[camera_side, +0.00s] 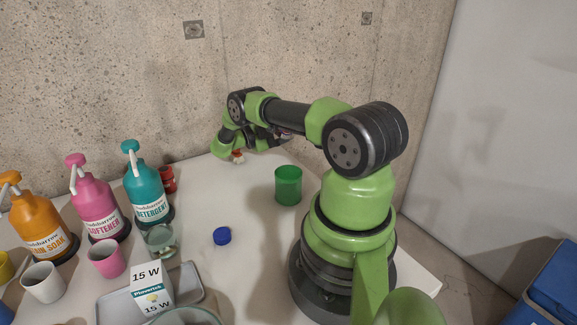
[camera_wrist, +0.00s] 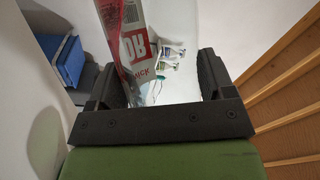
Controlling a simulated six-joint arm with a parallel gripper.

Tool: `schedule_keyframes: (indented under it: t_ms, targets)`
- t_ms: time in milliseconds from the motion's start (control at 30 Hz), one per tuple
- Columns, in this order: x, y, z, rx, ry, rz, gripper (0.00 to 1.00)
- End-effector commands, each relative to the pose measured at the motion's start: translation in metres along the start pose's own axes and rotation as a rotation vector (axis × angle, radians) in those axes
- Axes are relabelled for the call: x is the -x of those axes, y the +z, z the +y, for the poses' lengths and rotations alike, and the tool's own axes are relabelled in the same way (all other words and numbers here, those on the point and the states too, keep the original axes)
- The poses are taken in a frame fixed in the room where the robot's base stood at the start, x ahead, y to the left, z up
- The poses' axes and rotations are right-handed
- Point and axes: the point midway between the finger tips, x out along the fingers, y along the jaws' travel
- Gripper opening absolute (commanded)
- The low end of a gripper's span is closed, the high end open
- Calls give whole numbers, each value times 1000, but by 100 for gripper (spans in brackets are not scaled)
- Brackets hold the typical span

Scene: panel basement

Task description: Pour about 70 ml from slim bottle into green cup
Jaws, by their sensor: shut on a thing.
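The green cup (camera_side: 288,185) stands upright on the white table near my arm's base, in the side view. My gripper (camera_side: 262,140) is above the table behind and left of the cup. In the wrist view my gripper (camera_wrist: 160,78) is shut on the slim bottle (camera_wrist: 130,40), which has a red and white label with partly visible letters. A small reddish-white part below my gripper in the side view may belong to the bottle. The rest of the bottle is mostly hidden there by my arm, so its tilt and liquid level cannot be told.
Orange (camera_side: 38,225), pink (camera_side: 95,205) and teal (camera_side: 148,185) pump bottles stand at left. A blue cap-like object (camera_side: 222,236) lies mid-table. A pink cup (camera_side: 106,258), white cup (camera_side: 42,282), grey tray (camera_side: 110,308) and bulb box (camera_side: 151,288) are in front. A concrete wall (camera_side: 120,70) is behind.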

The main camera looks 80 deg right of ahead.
Motion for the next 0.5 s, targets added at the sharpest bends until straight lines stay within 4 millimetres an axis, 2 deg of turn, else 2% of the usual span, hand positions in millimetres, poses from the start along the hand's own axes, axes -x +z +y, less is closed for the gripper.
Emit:
schedule_keyframes:
  t_ms: [267,500]
  targets:
    - [2,-17,-20,117,55,-36,47]
    - [10,-37,-24,303,137,-91,47]
